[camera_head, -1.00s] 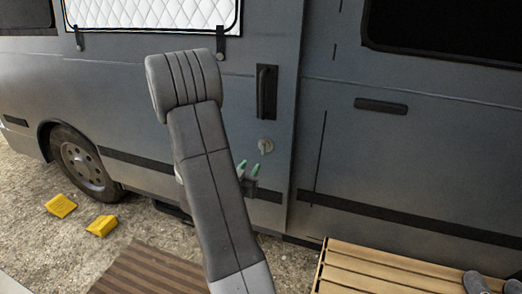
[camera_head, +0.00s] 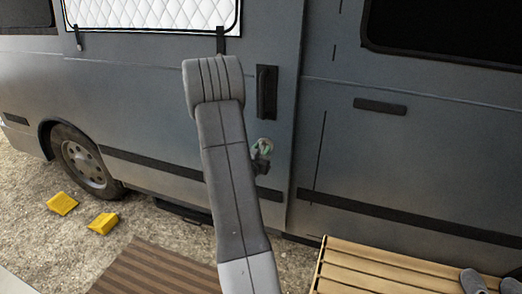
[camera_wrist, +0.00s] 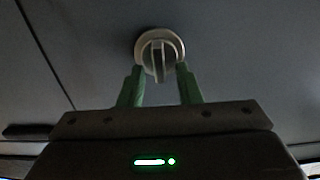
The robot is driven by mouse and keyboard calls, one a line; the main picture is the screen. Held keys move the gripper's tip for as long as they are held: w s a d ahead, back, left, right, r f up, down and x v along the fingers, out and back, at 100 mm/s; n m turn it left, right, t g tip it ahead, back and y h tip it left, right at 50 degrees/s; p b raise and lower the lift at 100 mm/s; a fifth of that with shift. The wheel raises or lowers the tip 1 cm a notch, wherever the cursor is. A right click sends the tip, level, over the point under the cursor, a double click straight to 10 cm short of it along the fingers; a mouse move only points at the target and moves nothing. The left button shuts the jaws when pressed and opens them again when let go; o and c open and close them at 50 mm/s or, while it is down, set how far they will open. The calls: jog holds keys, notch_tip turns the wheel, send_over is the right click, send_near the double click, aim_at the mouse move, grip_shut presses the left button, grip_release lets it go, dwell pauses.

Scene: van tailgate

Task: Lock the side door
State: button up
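The lock knob (camera_wrist: 159,48) is a pale round disc with a raised turn-grip standing about upright in the wrist view. In the head view the lock (camera_head: 266,143) is partly covered by my gripper (camera_head: 263,151). The lock sits on the grey van side below a dark upright door handle (camera_head: 266,92). My gripper, with green fingers, is open in the wrist view (camera_wrist: 159,68). One fingertip is on each side of the turn-grip, with a gap to it on both sides. I cannot tell whether the tips touch the disc.
A wooden slatted bench (camera_head: 400,272) with grey shoes (camera_head: 472,281) stands at the lower right. A brown striped mat (camera_head: 165,268) lies on the gravel. Two yellow wheel chocks (camera_head: 62,203) lie near the van's wheel (camera_head: 83,164).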

grip_shut()
jog(key=shift+f+b, duration=0.1)
jog(key=shift+b, duration=0.35)
jog(key=m+b, duration=0.1)
jog(key=b, duration=0.1)
jog(key=m+b, duration=0.1)
jog(key=b, duration=0.1)
jog(key=shift+d+f+m, duration=0.1)
jog(key=shift+f+m, duration=0.15)
jog(key=shift+m, duration=0.15)
jog(key=m+b, duration=0.5)
jog(key=b, duration=0.1)
jog(key=m+b, duration=0.5)
jog(key=b, duration=0.2)
jog(key=m+b, duration=0.5)
jog(key=b, duration=0.1)
jog(key=shift+s+d+f, duration=0.25)
jog(key=shift+d+f, duration=0.05)
jog(key=shift+d, duration=0.1)
jog(key=shift+m+b, duration=0.3)
jog(key=shift+m, duration=0.1)
